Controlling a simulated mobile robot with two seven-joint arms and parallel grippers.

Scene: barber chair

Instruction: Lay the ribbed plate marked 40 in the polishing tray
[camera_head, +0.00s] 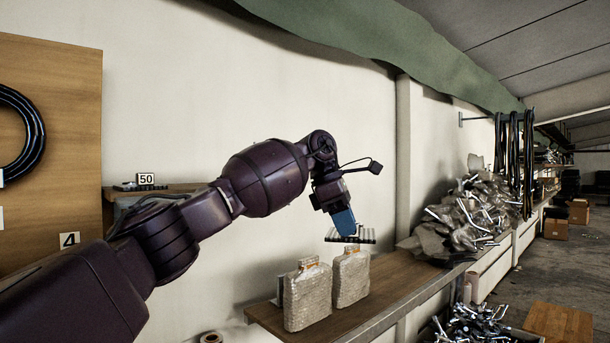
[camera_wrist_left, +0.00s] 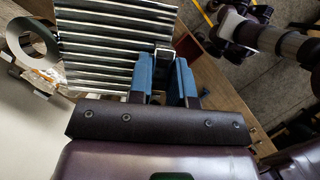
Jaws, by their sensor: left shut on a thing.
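My left gripper (camera_head: 346,228) is shut on a ribbed metal plate (camera_head: 363,237), held above two wrapped bundles on a wooden shelf. In the left wrist view, the silver ribbed plate (camera_wrist_left: 105,42) spreads left from the blue fingers (camera_wrist_left: 162,75), with a small metal piece between them. No number can be read on the held plate. I cannot pick out a polishing tray in either view. My right gripper does not show.
Two wrapped bundles (camera_head: 307,298) (camera_head: 351,277) stand upright on the wooden shelf (camera_head: 400,283). Crumpled cloth and metal pieces (camera_head: 462,222) lie farther along. A card marked 50 (camera_head: 146,179) stands on a ledge at left. A grey ring (camera_wrist_left: 28,42) lies left in the wrist view.

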